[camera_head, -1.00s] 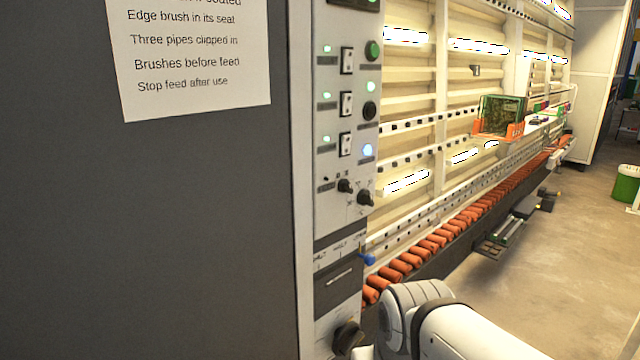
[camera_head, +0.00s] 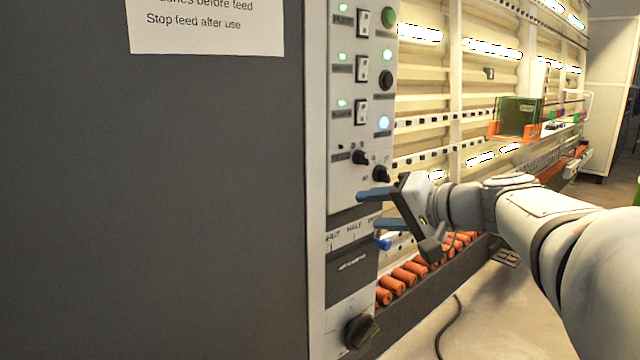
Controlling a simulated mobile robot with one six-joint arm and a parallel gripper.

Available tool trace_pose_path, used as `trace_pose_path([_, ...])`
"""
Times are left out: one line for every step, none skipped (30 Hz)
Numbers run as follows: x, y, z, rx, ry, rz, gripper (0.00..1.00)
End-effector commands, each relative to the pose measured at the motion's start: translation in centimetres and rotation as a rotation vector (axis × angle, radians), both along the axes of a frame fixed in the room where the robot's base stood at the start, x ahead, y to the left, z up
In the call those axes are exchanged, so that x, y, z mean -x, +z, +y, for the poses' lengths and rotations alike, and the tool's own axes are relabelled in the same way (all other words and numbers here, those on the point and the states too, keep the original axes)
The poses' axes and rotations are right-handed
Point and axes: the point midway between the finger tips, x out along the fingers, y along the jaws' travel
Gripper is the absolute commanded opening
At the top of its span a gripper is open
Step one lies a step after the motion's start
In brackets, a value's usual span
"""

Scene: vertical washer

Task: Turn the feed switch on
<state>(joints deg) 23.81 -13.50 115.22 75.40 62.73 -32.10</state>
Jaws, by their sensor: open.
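The control panel (camera_head: 345,180) stands at the right edge of a dark grey cabinet. It carries three white rocker switches: a top one (camera_head: 363,22), a middle one (camera_head: 362,69) and a lower one (camera_head: 361,111), each with a lit green lamp at its left. Two small black rotary knobs sit below, a left one (camera_head: 360,157) and a right one (camera_head: 381,174). The labels are too small to read, so I cannot tell which is the feed switch. My gripper (camera_head: 368,210) is open and empty, its blue fingers pointing left in front of the panel below the knobs.
A large black knob (camera_head: 361,331) protrudes low down. Orange rollers (camera_head: 404,276) run behind my gripper. A paper notice (camera_head: 206,25) hangs on the cabinet.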

Motion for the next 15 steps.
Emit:
trace_pose_path([-1.1,0.7,-1.3,-0.045,-0.024,-0.062,0.49])
trace_pose_path([-1.5,1.6,-2.0,-0.068,-0.036,-0.098,0.49])
trace_pose_path([-2.0,2.7,-2.7,-0.095,-0.048,-0.142,0.49])
trace_pose_path([-2.3,3.4,-3.2,-0.112,-0.058,-0.170,0.49])
trace_pose_path([-2.6,4.0,-3.7,-0.127,-0.065,-0.194,0.49])
trace_pose_path([-2.8,4.7,-4.2,-0.141,-0.072,-0.222,0.49])
trace_pose_path([-2.9,5.2,-4.4,-0.152,-0.078,-0.239,0.49])
trace_pose_path([-3.1,5.5,-4.7,-0.158,-0.081,-0.251,0.49])
trace_pose_path([-3.2,5.8,-4.8,-0.165,-0.084,-0.263,0.49])
trace_pose_path([-3.4,6.0,-4.8,-0.168,-0.085,-0.269,0.49])
trace_pose_path([-3.7,6.2,-4.7,-0.171,-0.086,-0.273,0.49])
trace_pose_path([-4.0,6.3,-4.4,-0.172,-0.085,-0.274,0.49])
trace_pose_path([-4.3,6.3,-4.2,-0.173,-0.083,-0.274,0.49])
trace_pose_path([-4.7,6.3,-3.9,-0.173,-0.083,-0.272,0.49])
trace_pose_path([-5.2,6.3,-3.4,-0.173,-0.083,-0.272,0.49])
